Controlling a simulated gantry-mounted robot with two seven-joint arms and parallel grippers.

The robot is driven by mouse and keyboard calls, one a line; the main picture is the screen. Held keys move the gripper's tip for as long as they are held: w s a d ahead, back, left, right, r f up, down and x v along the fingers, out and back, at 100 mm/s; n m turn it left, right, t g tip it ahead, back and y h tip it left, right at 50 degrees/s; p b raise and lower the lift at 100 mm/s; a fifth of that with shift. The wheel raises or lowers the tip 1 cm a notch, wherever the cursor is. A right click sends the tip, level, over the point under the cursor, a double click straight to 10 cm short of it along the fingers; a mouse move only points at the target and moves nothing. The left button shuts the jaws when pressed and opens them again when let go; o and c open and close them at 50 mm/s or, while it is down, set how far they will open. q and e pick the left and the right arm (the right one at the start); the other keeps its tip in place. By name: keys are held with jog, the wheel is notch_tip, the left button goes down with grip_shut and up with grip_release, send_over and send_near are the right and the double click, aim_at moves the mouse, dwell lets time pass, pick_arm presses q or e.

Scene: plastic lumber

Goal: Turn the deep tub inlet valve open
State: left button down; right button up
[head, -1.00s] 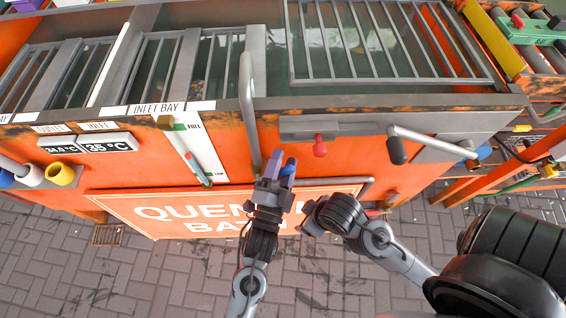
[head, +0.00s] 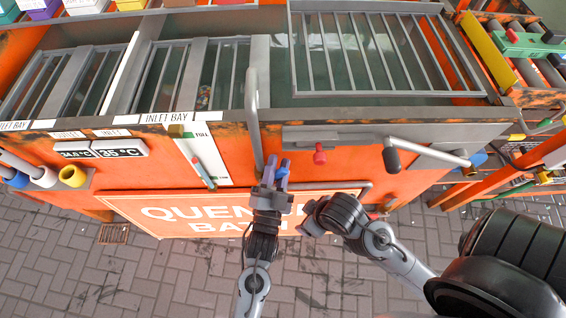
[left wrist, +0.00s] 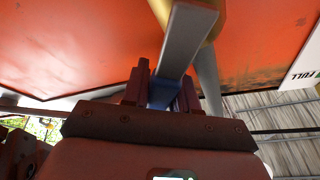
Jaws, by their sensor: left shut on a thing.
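My left gripper (head: 276,174) is at the front of the orange quench basin, just below the foot of a grey vertical pipe (head: 252,108). In the left wrist view its dark purple fingers (left wrist: 160,90) are shut on the flat grey valve lever (left wrist: 186,45), whose lower end looks blue. The lever runs up to a brass-coloured body at the top of that view. In the head view the lever is mostly hidden by the gripper. My right gripper (head: 312,218) is just right of the left one, in front of the basin sign; its fingers cannot be made out.
A red knob (head: 320,155) and a grey lever with a black grip (head: 391,160) are to the right on the basin front. A level gauge (head: 204,160) and temperature displays (head: 118,148) are to the left. The paved floor (head: 170,275) in front is clear.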

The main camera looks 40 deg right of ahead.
pick_arm(q)
jog(key=shift+w+a+r+n+t, duration=0.1)
jog(key=shift+n+t, duration=0.2)
jog(key=shift+n, duration=0.1)
jog(key=c, duration=1)
grip_release()
jog(key=shift+o, duration=0.2)
